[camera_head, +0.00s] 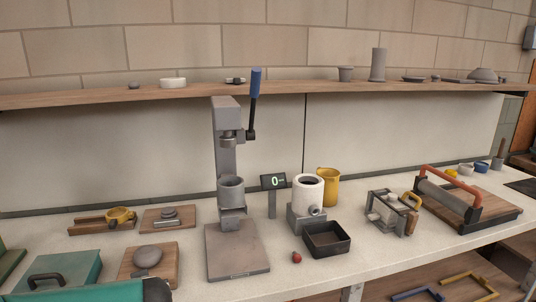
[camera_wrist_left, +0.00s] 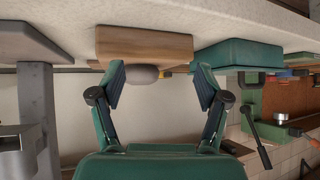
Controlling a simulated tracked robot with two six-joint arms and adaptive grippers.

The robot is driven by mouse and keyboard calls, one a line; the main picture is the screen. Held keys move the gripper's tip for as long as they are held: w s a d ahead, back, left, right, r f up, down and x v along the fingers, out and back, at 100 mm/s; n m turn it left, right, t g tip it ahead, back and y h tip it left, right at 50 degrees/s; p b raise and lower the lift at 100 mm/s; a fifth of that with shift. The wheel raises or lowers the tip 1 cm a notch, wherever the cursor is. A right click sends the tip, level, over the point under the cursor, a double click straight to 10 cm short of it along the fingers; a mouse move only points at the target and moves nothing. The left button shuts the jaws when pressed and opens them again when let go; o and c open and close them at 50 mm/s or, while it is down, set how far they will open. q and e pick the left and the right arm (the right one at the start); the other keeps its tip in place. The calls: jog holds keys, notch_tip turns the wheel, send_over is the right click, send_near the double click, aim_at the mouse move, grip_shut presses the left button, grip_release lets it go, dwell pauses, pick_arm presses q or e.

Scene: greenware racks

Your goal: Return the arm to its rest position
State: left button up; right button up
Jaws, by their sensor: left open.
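My left gripper (camera_wrist_left: 160,80) shows in the left wrist view, with its two green fingers spread wide and nothing held between them. Beyond the fingertips are a wooden board (camera_wrist_left: 145,45) and a grey clay lump (camera_wrist_left: 143,76), which appear upside down and apart from the fingers. In the head view the same lump (camera_head: 148,257) rests on its board (camera_head: 130,272) at the front left of the bench. A green part of my left arm shows at the bottom left there, but its fingers are out of the picture. My right gripper is in neither view.
A grey lever press (camera_head: 226,150) stands mid-bench. A teal case (camera_head: 85,266) lies left of the clay board. A black tray (camera_head: 328,240), a white pot (camera_head: 308,190), a yellow jug (camera_head: 328,186) and a roller device (camera_head: 467,205) stand to the right. A shelf (camera_head: 300,86) runs behind.

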pick_arm(q)
jog(key=s+d+f+m+g+h+p, duration=0.1)
jog(key=s+d+f+g+h+p, duration=0.1)
jog(key=s+d+f, duration=0.3)
jog(key=s+d+f+m+g+h+p, duration=0.2)
jog(key=s+d+f+g+h, duration=0.1)
jog(key=s+f, duration=0.8)
jog(key=s+d+f+m+g+h+p, duration=0.1)
jog(key=s+d+f+g+h+p, duration=0.1)
jog(key=s+d+f+h, duration=0.2)
jog(key=s+d+f, duration=0.3)
jog(key=s+f, duration=0.2)
jog(key=f, duration=0.3)
jog(key=shift+d+f+h, duration=0.2)
jog(key=shift+d+h, duration=0.1)
jog(key=shift+h, duration=0.1)
